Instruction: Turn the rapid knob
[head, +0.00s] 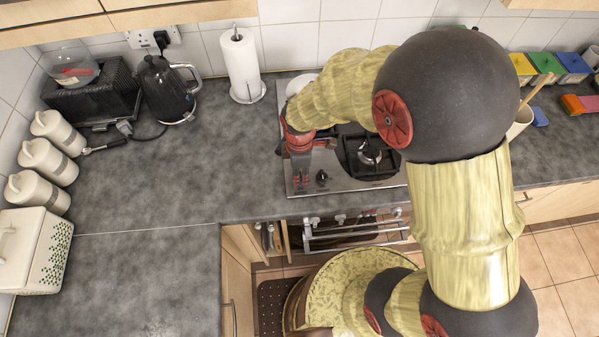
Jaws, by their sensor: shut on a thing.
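The steel gas hob (347,185) is set in the grey worktop, with a black burner and grate (369,154) in view. A small dark knob (322,178) stands near its front edge. My gripper (302,181), red and dark, points down at the hob's front left, just left of that dark knob. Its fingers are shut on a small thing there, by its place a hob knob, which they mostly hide. No knob label can be read, and I cannot tell how far the held knob is turned. My arm covers much of the hob's back and right.
An oven front with pale knobs (340,219) and a rail lies below the hob. A paper towel roll (238,65), black kettle (167,90) and toaster (93,101) stand back left. White canisters (44,160) line the left.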

